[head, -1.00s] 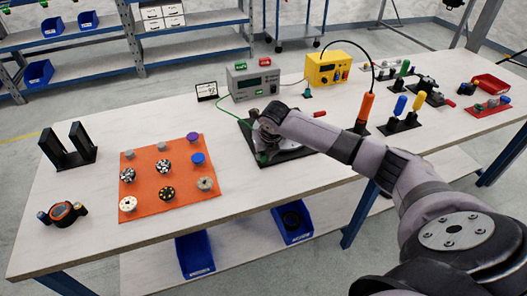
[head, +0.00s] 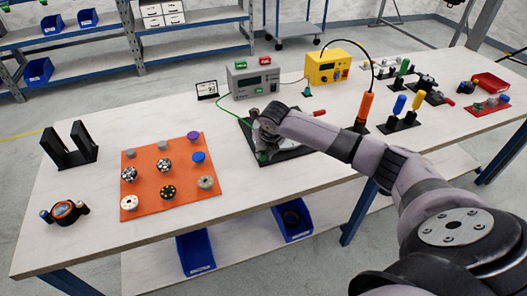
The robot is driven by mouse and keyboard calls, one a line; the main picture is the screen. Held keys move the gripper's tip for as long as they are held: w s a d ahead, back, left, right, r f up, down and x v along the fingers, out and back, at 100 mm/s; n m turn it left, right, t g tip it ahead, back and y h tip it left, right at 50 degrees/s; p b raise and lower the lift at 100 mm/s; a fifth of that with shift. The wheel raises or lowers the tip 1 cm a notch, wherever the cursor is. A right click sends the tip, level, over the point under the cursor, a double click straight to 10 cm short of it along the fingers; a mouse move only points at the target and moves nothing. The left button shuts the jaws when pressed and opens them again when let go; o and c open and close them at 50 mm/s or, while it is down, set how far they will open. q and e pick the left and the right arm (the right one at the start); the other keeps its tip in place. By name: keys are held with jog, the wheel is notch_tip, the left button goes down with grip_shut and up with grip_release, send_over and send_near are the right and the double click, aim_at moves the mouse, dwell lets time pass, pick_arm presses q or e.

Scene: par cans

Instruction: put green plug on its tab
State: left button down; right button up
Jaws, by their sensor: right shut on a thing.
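My right gripper (head: 262,148) is low over a black plate (head: 292,155) near the middle of the table. It is shut on the green plug (head: 262,157), of which only a small green part shows at the fingertips. The gripper and wrist hide most of the plug. The plate carries a pale round part, mostly behind my arm. The tab cannot be made out, and I cannot tell whether the plug touches it. My left gripper is not in view.
Behind the plate stand a grey meter box (head: 252,80) and a yellow box (head: 328,67). An orange mat (head: 145,194) with several knobs lies left, beside a black stand (head: 70,149). An orange-handled tool (head: 365,107) and blue and yellow handles stand right. The front table edge is clear.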

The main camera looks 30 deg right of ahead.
jog(key=shift+f, duration=0.15)
dwell(0.5)
jog(key=o, duration=0.5)
jog(key=o, duration=0.6)
dwell(0.3)
jog(key=v, duration=1.2)
